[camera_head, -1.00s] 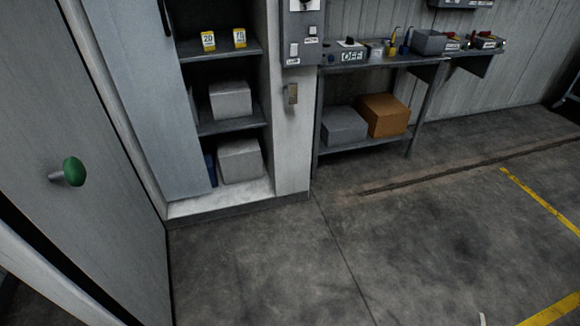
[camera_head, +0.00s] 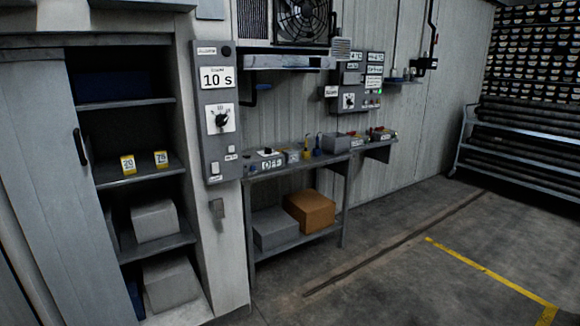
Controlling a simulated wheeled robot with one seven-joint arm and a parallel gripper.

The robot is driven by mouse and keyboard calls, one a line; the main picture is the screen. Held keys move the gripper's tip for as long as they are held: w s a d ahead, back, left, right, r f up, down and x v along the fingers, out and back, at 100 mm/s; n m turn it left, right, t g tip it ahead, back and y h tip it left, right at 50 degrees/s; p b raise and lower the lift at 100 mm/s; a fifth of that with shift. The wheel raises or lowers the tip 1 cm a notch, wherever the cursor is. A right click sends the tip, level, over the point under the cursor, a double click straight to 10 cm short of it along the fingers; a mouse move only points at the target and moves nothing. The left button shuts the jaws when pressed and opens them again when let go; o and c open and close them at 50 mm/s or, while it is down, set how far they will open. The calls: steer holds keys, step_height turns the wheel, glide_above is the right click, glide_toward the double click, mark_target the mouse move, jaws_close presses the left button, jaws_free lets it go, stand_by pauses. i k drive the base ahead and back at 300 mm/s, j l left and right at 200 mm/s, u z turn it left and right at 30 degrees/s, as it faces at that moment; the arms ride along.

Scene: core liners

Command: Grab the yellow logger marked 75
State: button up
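Two small yellow loggers with white labels stand upright on a middle shelf of the open cabinet at the left. The right logger (camera_head: 161,159) has a number that looks like 75, but the print is small and its last digit is hard to read. The left logger (camera_head: 128,164) looks marked 20. There is a gap between them, and both stand near the shelf's front. My gripper is not in view.
The shelf (camera_head: 142,177) has free room around the loggers. A grey cabinet door (camera_head: 45,200) covers the cabinet's left side. A control box (camera_head: 217,110) is on the right post. A workbench (camera_head: 300,165) with small items stands farther right. The floor (camera_head: 400,270) in front is clear.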

mark_target(161, 157)
steer(key=i+j+u, duration=0.35)
steer(key=i, duration=0.7)
steer(key=i+j+u, duration=0.25)
steer(key=i+u, duration=0.15)
steer(key=i, duration=0.7)
steer(key=i+l+u, duration=0.2)
steer(key=i+u, duration=0.15)
steer(key=i, duration=0.75)
steer(key=k+j, duration=0.25)
steer(key=k, duration=0.15)
steer(key=k+j, duration=0.25)
steer(key=k, duration=0.2)
